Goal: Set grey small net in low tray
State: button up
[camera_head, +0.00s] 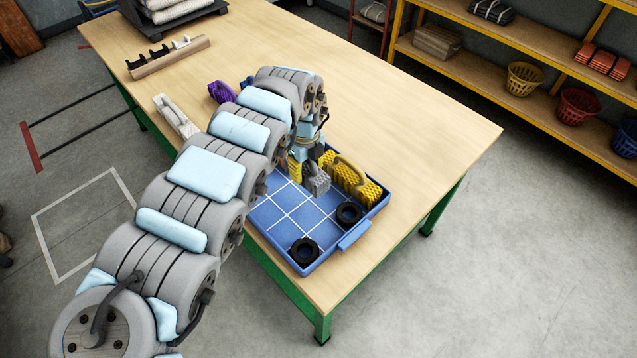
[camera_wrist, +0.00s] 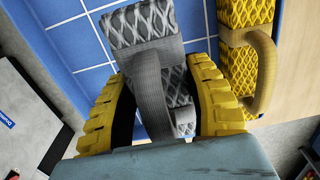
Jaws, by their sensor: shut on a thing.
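The grey small net (camera_head: 317,181) is a small bundle with a diamond mesh and a handle-like loop. It also shows in the wrist view (camera_wrist: 146,24). My gripper (camera_head: 308,167) is over the far part of the blue low tray (camera_head: 277,212). In the wrist view its yellow ridged fingers (camera_wrist: 160,98) are shut on the net's loop, one on each side. The net is over the gridded tray floor. I cannot tell whether its underside touches the floor. My arm hides the tray's left side.
A larger yellow net (camera_head: 353,180) lies in the tray, right beside the grey net. Two black rings (camera_head: 304,251) lie near the tray's front. A purple net (camera_head: 219,91) and a pale net (camera_head: 174,116) lie on the wooden table (camera_head: 420,130). The tray's middle is clear.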

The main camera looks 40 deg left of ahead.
aim_at(319, 175)
jog(key=shift+w+d+f+b, duration=0.25)
jog(key=shift+w+f, duration=0.25)
jog(key=shift+f, duration=0.15)
jog(key=shift+w+d+f+b, duration=0.15)
jog(key=shift+w+d+f, duration=0.05)
jog(key=shift+w+f, duration=0.45)
jog(key=shift+w+d+f+b, duration=0.25)
jog(key=shift+w+f, duration=0.15)
jog(key=shift+f, duration=0.3)
jog(key=shift+f+b, duration=0.3)
jog(key=shift+f, duration=1.25)
jog(key=shift+r, duration=0.1)
jog(key=o, duration=0.9)
notch_tip(319, 175, up, 12)
jog(key=p, duration=0.2)
